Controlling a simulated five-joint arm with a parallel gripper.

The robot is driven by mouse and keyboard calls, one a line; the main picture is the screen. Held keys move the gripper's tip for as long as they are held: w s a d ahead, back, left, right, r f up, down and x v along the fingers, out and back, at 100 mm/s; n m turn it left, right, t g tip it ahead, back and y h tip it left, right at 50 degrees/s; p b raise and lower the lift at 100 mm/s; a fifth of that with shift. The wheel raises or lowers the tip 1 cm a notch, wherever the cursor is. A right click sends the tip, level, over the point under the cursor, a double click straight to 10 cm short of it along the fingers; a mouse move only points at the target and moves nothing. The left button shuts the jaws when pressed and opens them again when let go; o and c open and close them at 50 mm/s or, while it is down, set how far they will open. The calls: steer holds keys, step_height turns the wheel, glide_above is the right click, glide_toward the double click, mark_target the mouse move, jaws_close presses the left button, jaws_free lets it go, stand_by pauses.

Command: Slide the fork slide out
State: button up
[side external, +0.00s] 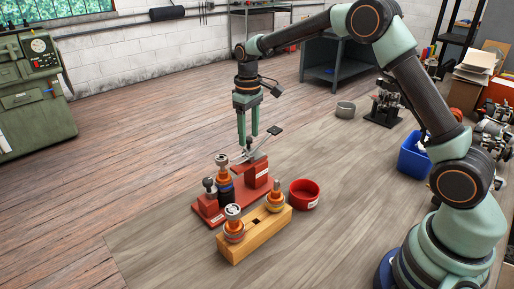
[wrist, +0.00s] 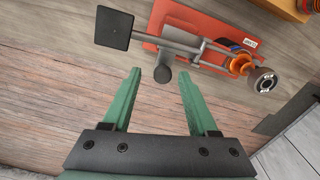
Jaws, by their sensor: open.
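The fork slide (side external: 262,145) sits on a red fixture (side external: 208,206), with a flat black paddle at its outer end. In the wrist view the fork slide (wrist: 180,42) has a grey bar and thin prongs reaching toward an orange-and-dark rotor (wrist: 240,63). The rotor (side external: 224,180) stands upright on the fixture. A dark rounded knob (wrist: 163,75) shows by the bar, near the gap between my fingertips. My gripper (side external: 248,142) points down, open and empty, above the fixture's back end. Its green fingers also show in the wrist view (wrist: 157,72). Contact with the knob cannot be told.
A red bowl (side external: 304,194) is close on the right. A blue bin (side external: 414,158) and a grey ring (side external: 345,109) are farther right. The floor to the left is clear.

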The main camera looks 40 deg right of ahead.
mark_target(249, 138)
step_height(249, 138, up, 12)
stand_by(0.6)
steer(key=s+r+m+t, duration=0.1)
steer(key=s+r+t, duration=0.3)
steer(key=s, duration=0.8)
steer(key=s+f+m+t, duration=0.1)
steer(key=s+f, duration=0.3)
steer(key=s, duration=0.6)
steer(key=shift+s+m+t, duration=0.3)
steer(key=shift+s, duration=0.05)
